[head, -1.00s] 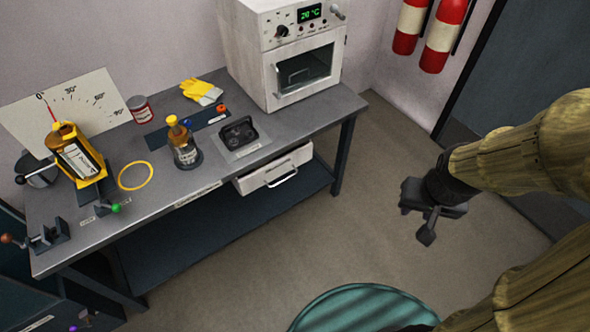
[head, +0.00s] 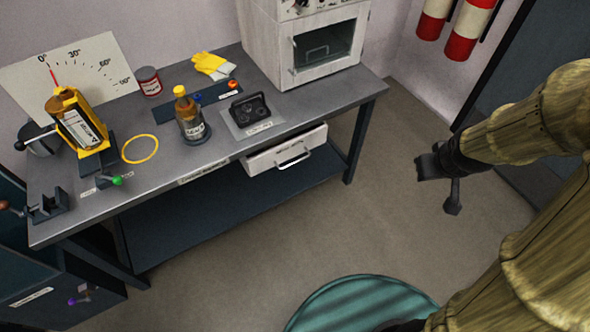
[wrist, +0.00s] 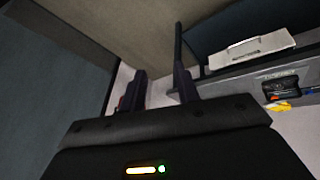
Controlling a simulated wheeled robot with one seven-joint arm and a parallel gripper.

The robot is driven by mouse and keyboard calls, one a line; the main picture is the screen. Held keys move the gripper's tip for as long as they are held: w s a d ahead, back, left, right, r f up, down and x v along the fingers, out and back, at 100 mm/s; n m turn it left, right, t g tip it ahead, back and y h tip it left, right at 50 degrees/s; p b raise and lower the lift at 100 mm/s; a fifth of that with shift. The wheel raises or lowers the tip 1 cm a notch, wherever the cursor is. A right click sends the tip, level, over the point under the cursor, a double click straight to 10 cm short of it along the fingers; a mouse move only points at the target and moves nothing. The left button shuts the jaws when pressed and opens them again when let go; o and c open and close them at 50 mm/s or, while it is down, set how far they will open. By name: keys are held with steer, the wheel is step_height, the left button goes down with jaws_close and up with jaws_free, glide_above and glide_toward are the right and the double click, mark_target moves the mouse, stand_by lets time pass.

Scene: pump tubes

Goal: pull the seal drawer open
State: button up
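The white seal drawer (head: 285,151) hangs under the right part of the bench top, with a metal bar handle (head: 293,160) on its front. It looks shut or nearly so; I cannot tell exactly. In the wrist view the drawer (wrist: 252,52) shows tilted at the upper right, beyond the fingers. My gripper (head: 440,180) is in the air to the right of the bench, well apart from the drawer. In the wrist view its two fingers (wrist: 160,88) stand apart with nothing between them.
The grey bench (head: 207,168) carries a white oven (head: 285,60), a brown bottle (head: 192,118), a yellow ring (head: 140,149) and a tilted bottle on a yellow holder (head: 85,130). A teal round thing (head: 360,305) is on the floor in front. Floor between bench and gripper is clear.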

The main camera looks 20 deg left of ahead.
mark_target(295, 162)
steer(key=w+a+f+n+t+y+b, duration=0.25)
steer(key=w+a+f+n+b, duration=0.3)
steer(key=w+f+b, duration=0.35)
steer(key=w+a+f+n+t+y+b, duration=0.1)
steer(key=w+a+f+n+y+b, duration=0.2)
steer(key=w+a+f+n+b, duration=0.55)
steer(key=a+f+n+g+y+b, duration=0.1)
steer(key=a+f+n+y+b, duration=0.2)
steer(key=f, duration=0.4)
steer(key=s+a+f+n+g+y+b, duration=0.1)
steer(key=a+f+n+y+b, duration=0.2)
steer(key=f+n+b, duration=0.2)
steer(key=s+a+f+n+g+y+b, duration=0.1)
steer(key=a+f+n+g+y+b, duration=0.1)
steer(key=f, duration=0.6)
steer(key=a+n+y+b, duration=0.1)
steer(key=n+y+b, duration=0.1)
steer(key=b, duration=0.1)
steer(key=shift+s+f+n, duration=0.2)
steer(key=shift+f+n, duration=0.15)
steer(key=shift+n, duration=0.05)
steer(key=shift+a, duration=0.1)
steer(key=shift+a, duration=0.1)
steer(key=b+x, duration=0.2)
steer(key=x, duration=0.6)
steer(key=b+x, duration=0.2)
steer(key=x, duration=0.7)
steer(key=shift+w+f, duration=0.15)
steer(key=shift+f, duration=0.1)
